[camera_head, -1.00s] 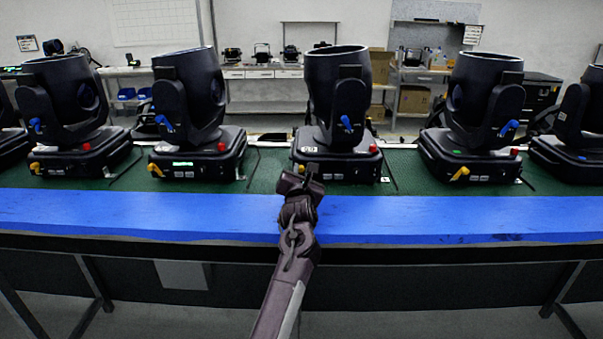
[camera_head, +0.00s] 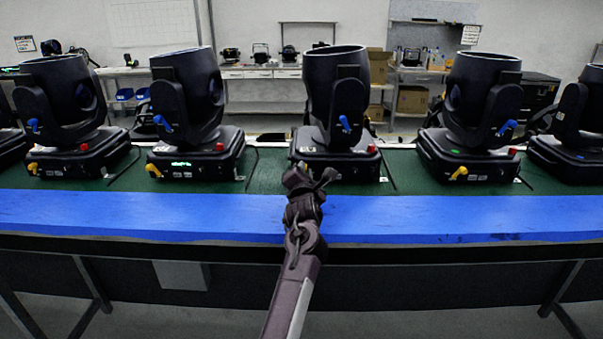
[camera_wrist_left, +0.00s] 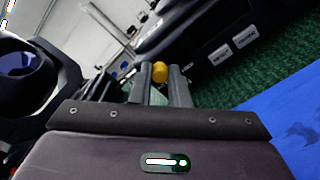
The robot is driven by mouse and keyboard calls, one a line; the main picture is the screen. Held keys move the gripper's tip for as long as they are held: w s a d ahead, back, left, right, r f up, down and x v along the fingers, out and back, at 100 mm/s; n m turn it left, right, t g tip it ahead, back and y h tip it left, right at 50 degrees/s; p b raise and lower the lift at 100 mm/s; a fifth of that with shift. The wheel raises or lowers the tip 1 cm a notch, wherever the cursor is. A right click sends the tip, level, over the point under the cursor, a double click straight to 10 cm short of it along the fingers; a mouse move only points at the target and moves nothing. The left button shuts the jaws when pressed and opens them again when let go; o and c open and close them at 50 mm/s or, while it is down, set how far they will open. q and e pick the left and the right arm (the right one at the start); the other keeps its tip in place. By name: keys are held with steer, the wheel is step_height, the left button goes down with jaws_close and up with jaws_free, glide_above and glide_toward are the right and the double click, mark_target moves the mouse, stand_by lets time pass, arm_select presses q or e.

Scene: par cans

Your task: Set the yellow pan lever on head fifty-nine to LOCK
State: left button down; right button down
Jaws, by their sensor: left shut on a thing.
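The middle moving head (camera_head: 337,105) stands on the bench, upright, with a blue lever (camera_head: 345,124) on its yoke and a red knob at its base. Its small base label is too blurred to read now. My left gripper (camera_head: 318,180) is at the front left of its base. In the left wrist view its fingers (camera_wrist_left: 160,88) are shut on a yellow lever (camera_wrist_left: 159,71), whose rounded end shows between the tips. The lever's LOCK marking cannot be made out. My right gripper is not in view.
Similar heads stand to the left (camera_head: 190,110) and right (camera_head: 475,110), with yellow levers at their bases. Black cables lie on the green mat (camera_head: 265,170). The bench's blue front strip (camera_head: 420,215) is clear apart from my arm.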

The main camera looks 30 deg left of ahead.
arm_select(q)
steer(key=m, duration=0.2)
steer(key=d+m, duration=0.1)
steer(key=shift+w+m, duration=0.3)
steer(key=shift+w+d+f+m+p, duration=0.15)
steer(key=shift+d+m, duration=0.05)
steer(key=shift+m, duration=0.7)
steer(key=shift+w+d+f+m+p, duration=0.1)
steer(key=shift+d+m+p, duration=0.1)
steer(key=shift+m, duration=0.7)
steer(key=c, duration=1.4)
jaws_free()
steer(key=shift+f, duration=0.1)
